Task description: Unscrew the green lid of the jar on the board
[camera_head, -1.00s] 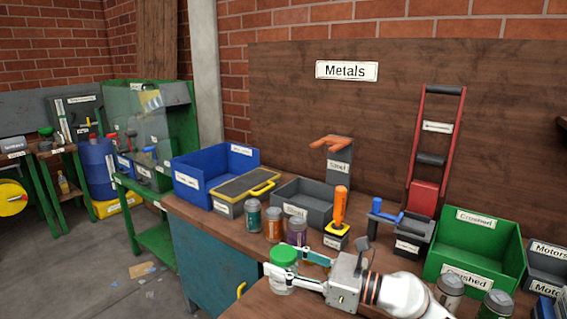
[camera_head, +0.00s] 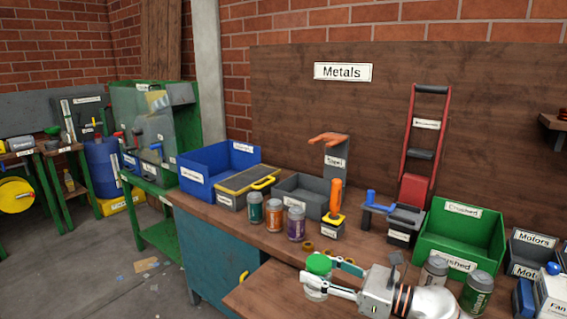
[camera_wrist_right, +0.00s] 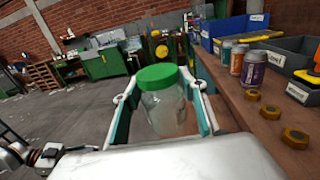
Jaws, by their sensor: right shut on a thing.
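The jar (camera_head: 316,283) is clear glass with its green lid (camera_head: 319,264) on top. My right gripper (camera_head: 320,272) is shut on the jar, with one finger on each side. In the right wrist view the jar's glass (camera_wrist_right: 165,112) is upright between the fingers (camera_wrist_right: 160,100), and the lid (camera_wrist_right: 157,78) stands above them. The wooden board (camera_head: 262,292) shows at the front of the head view. I cannot tell whether the jar's base touches it.
Teal, orange and purple cans (camera_head: 273,214) stand behind the jar, with brass-coloured nuts (camera_wrist_right: 295,137) nearby. Two cans (camera_head: 434,271) stand right of my wrist. A green bin (camera_head: 461,236), a grey bin (camera_head: 302,190) and a blue bin (camera_head: 215,168) line the bench.

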